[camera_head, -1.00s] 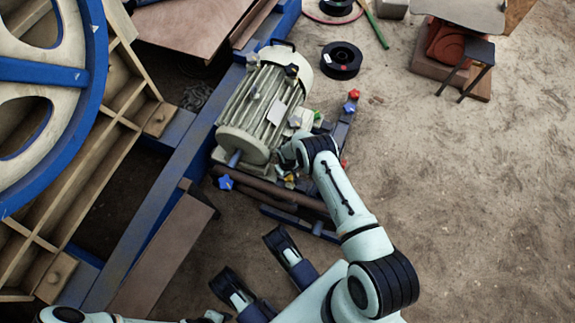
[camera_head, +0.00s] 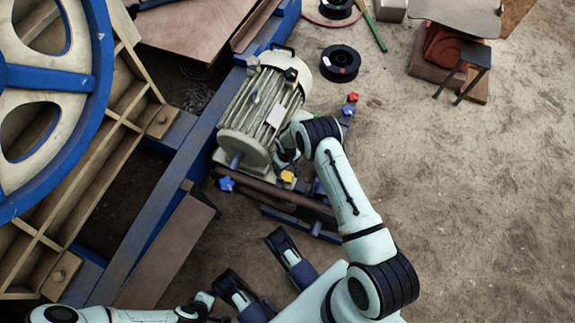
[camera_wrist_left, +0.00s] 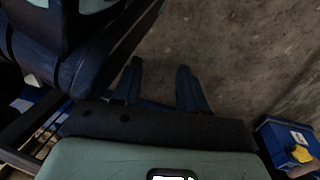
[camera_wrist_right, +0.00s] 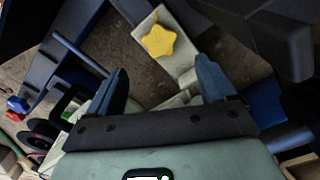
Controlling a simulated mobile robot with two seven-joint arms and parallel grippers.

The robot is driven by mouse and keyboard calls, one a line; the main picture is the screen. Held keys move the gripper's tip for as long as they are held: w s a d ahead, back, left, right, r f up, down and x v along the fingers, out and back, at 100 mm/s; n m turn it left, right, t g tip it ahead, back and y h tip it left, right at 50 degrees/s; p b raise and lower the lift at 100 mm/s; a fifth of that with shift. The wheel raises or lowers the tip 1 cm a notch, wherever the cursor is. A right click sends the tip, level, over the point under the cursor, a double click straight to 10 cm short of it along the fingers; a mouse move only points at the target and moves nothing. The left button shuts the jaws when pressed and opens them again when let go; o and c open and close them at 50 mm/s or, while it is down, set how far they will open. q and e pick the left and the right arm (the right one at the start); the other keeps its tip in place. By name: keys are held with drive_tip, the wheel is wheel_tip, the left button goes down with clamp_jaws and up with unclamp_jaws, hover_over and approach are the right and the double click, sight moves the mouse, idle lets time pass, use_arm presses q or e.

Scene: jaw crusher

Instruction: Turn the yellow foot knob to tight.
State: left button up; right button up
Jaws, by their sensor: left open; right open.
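The yellow star-shaped foot knob (camera_head: 287,176) shows beside the lower right end of the motor (camera_head: 262,108). In the right wrist view the yellow knob (camera_wrist_right: 159,40) sits on a pale bar, beyond my right fingertips and roughly centred between them. My right gripper (camera_wrist_right: 160,70) is open, empty and apart from the knob. In the head view my right wrist hides most of that gripper, just above the knob. My left gripper (camera_wrist_left: 160,68) is open and empty over bare ground. I cannot read any tightness mark on the knob.
A blue knob (camera_head: 226,183) and a red knob (camera_head: 352,97) stand on the rails near the motor. A large blue-rimmed wheel (camera_head: 95,90) is at the left. A black spool (camera_head: 340,63) lies behind.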

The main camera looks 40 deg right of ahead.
use_arm(q)
drive_tip(key=shift+w+d+r+t+p, duration=0.15)
drive_tip(key=shift+w+r+t+p, duration=0.3)
drive_tip(key=shift+w+r, duration=0.65)
use_arm(e)
wheel_tip(320, 180, up, 4)
drive_tip(key=shift+f, duration=0.1)
use_arm(q)
drive_tip(key=shift+f, duration=0.1)
